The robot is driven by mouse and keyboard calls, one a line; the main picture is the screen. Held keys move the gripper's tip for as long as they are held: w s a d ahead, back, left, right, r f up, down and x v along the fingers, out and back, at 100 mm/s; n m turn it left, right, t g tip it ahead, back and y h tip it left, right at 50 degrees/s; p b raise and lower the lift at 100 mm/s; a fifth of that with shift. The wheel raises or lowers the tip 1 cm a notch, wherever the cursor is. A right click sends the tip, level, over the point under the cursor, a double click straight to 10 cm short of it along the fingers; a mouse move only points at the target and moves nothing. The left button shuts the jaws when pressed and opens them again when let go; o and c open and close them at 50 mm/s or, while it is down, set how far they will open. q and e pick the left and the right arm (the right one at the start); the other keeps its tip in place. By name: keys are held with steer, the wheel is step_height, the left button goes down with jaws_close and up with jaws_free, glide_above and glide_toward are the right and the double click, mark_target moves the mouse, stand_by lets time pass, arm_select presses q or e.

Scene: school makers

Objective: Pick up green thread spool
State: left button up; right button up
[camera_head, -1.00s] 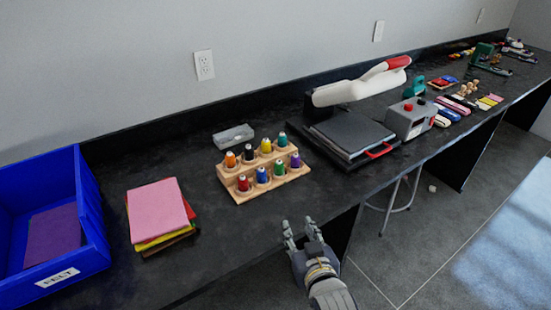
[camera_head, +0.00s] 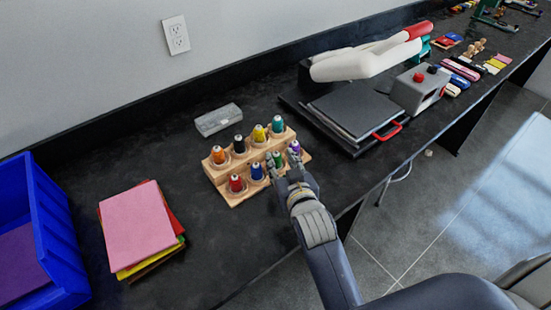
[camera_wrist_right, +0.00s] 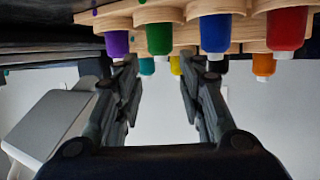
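The green thread spool (camera_head: 277,159) stands upright in the front row of a wooden spool rack (camera_head: 237,198), between the blue spool (camera_head: 257,171) and the purple spool (camera_head: 294,149). My right gripper (camera_head: 282,166) is at the rack's front right, its fingers open close to the green spool and partly covering it. In the right wrist view, the picture is upside down; the green spool (camera_wrist_right: 159,38) lines up with the gap between the open fingers (camera_wrist_right: 158,65). I cannot tell whether the fingers touch it. My left gripper is not in view.
Red, orange, black, yellow and teal spools share the rack. A clear box (camera_head: 218,120) lies behind it. Felt sheets (camera_head: 138,225) and a blue bin (camera_head: 50,240) are at left. A heat press (camera_head: 350,112) stands close to the right.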

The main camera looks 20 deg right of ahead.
mark_target(277, 155)
steer(key=x, duration=0.2)
steer(key=shift+w+f, duration=0.15)
steer(key=shift+w, duration=0.25)
steer(key=shift+x, duration=1.15)
steer(key=shift+w+f, duration=0.3)
steer(key=c, duration=0.7)
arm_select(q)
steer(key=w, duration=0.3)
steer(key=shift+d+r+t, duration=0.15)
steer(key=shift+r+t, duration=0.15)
